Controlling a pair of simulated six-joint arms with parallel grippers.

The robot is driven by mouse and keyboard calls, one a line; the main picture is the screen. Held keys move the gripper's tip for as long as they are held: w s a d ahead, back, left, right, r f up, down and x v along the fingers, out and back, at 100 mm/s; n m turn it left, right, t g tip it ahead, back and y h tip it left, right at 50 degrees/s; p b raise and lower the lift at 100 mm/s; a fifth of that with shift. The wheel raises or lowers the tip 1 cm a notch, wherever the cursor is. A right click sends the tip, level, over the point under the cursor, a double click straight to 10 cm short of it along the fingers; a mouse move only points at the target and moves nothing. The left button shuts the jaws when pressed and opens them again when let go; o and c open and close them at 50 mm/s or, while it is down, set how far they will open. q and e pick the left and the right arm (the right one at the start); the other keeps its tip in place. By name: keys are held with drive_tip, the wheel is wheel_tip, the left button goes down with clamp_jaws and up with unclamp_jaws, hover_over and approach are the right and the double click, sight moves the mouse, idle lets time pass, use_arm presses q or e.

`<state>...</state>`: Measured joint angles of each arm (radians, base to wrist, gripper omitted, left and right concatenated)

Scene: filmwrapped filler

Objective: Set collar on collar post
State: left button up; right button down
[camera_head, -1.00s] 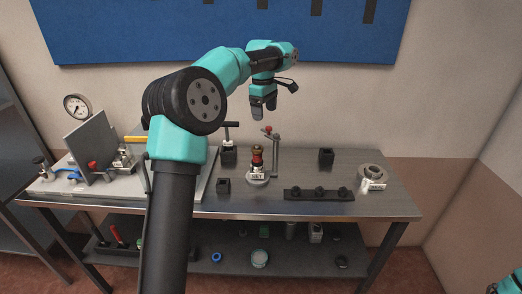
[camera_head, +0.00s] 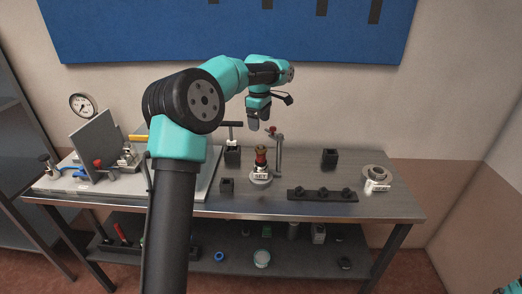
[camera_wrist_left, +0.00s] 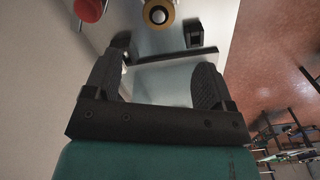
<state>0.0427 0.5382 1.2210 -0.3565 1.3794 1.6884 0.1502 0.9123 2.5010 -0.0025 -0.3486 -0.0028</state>
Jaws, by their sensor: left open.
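My left gripper (camera_head: 259,118) is open and empty, pointing down above the back of the metal table. It hangs above the round stand marked SET (camera_head: 261,178), which carries an upright part with a brass top and red band (camera_head: 261,156). In the left wrist view the two dark fingers (camera_wrist_left: 158,75) are spread apart, with a brass round top (camera_wrist_left: 158,12) beyond them. I cannot tell for certain which piece is the collar or the collar post. A grey ring-shaped piece (camera_head: 375,172) sits on the table at the right. My right gripper is not in view.
A thin post with a red knob (camera_head: 272,130) stands close behind the stand. Black square blocks (camera_head: 329,158) and a dark bar with several knobs (camera_head: 322,195) are around it. A fixture with a gauge (camera_head: 82,104) is at the left.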

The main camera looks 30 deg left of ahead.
use_arm(q)
hover_over(260, 146)
drive_tip(key=shift+s+a+f, duration=0.1)
drive_tip(key=shift+f, duration=2.65)
drive_tip(key=shift+f, duration=2.65)
drive_tip(key=shift+c, duration=0.2)
drive_tip(key=c, duration=1)
drive_tip(key=shift+r, duration=0.2)
